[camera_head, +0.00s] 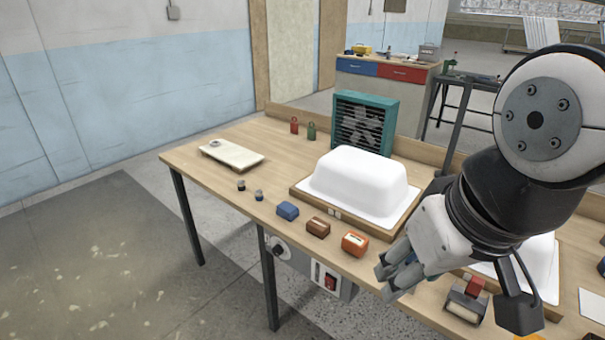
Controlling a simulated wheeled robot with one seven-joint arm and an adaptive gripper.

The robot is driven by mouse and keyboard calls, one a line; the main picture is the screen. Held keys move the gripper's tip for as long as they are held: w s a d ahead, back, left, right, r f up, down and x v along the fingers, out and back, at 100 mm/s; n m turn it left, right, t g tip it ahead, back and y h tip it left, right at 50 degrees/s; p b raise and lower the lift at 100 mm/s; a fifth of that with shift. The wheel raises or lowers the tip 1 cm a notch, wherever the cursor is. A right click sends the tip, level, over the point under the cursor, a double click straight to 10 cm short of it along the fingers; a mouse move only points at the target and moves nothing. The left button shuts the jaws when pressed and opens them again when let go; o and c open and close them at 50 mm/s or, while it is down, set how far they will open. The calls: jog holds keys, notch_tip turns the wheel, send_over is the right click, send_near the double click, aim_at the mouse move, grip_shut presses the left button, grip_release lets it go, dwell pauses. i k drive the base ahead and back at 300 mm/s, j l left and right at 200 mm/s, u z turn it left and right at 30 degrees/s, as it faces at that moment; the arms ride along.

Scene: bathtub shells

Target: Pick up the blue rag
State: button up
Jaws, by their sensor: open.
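A small blue block-shaped thing (288,210) lies on the wooden workbench (225,185) near its front edge, left of a brown block. It is the likeliest match for the blue rag, but at this size I cannot tell whether it is cloth. My gripper (387,279) is open, with nothing visible between its fingers. It is over the bench's front edge, to the right of the blue thing and apart from it, just past an orange block.
A brown block (318,228) and an orange block (355,243) sit between the blue thing and my gripper. A white tub shell (360,178) on a wooden base stands behind them. Two small dark pieces (241,185) (259,195) are to the left. A teal fan (364,122) stands farther back.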

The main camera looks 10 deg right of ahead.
aim_at(286, 210)
jog(key=i+j, duration=1.1)
jog(key=j, duration=0.2)
